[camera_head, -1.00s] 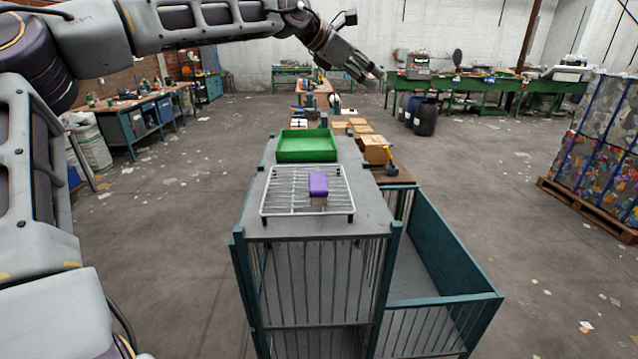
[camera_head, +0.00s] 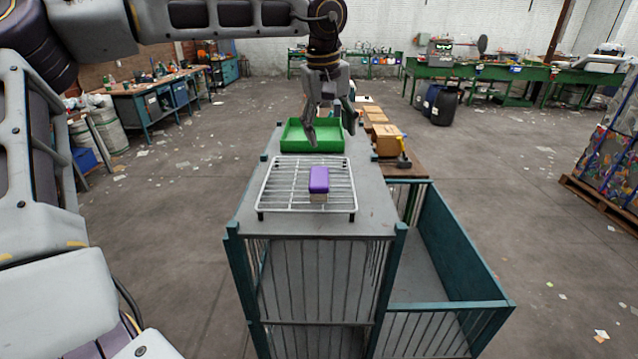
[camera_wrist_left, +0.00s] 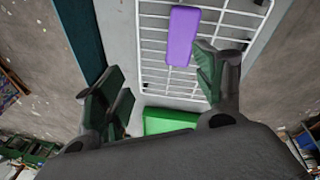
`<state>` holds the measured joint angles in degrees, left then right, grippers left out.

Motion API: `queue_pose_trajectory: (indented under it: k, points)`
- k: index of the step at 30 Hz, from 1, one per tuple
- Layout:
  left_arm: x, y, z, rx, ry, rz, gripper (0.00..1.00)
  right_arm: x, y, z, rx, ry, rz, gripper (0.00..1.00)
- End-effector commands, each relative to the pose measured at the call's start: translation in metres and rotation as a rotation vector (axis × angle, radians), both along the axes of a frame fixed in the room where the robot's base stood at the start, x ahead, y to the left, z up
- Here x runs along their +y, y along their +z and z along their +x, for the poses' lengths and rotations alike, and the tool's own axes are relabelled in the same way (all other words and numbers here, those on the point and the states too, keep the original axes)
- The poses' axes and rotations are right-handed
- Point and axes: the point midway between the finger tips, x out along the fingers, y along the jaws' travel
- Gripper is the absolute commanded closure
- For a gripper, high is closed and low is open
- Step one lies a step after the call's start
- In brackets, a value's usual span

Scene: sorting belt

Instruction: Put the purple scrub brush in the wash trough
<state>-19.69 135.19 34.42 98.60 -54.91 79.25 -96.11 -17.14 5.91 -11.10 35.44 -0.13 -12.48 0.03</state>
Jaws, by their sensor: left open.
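The purple scrub brush (camera_head: 319,180) lies on a white wire rack (camera_head: 275,188), purple side up, with pale bristles below. The wash trough seems to be the green tray (camera_head: 291,137) behind the rack, and it looks empty where it shows. In the left wrist view the brush (camera_wrist_left: 182,36) lies on the rack (camera_wrist_left: 153,40) beyond the open fingers (camera_wrist_left: 165,90), and part of the trough (camera_wrist_left: 170,121) shows near the wrist. My right gripper is not in view.
The rack and trough stand on a grey cabinet top (camera_head: 372,205) with teal posts. A lower teal-walled bin (camera_head: 465,245) adjoins it at the right. Cardboard boxes (camera_head: 388,138) and a yellow-handled tool (camera_head: 404,152) sit behind it. The cabinet top around the rack is clear.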

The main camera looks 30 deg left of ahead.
Motion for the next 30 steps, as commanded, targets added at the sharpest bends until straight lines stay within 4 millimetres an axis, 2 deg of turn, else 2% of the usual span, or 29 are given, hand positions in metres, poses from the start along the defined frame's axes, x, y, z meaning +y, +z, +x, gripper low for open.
queue_pose_trajectory:
  k: [6, 12, 30]
  points:
    - [0.012, -0.003, -0.018, 0.092, -0.199, 0.093, 0.3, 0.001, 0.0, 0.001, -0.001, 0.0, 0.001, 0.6]
    - [0.014, -0.003, -0.021, 0.113, -0.328, 0.122, 0.3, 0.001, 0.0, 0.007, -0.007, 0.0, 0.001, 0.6]
    - [0.014, -0.008, -0.02, 0.113, -0.361, 0.126, 0.3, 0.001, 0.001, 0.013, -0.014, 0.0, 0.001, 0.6]
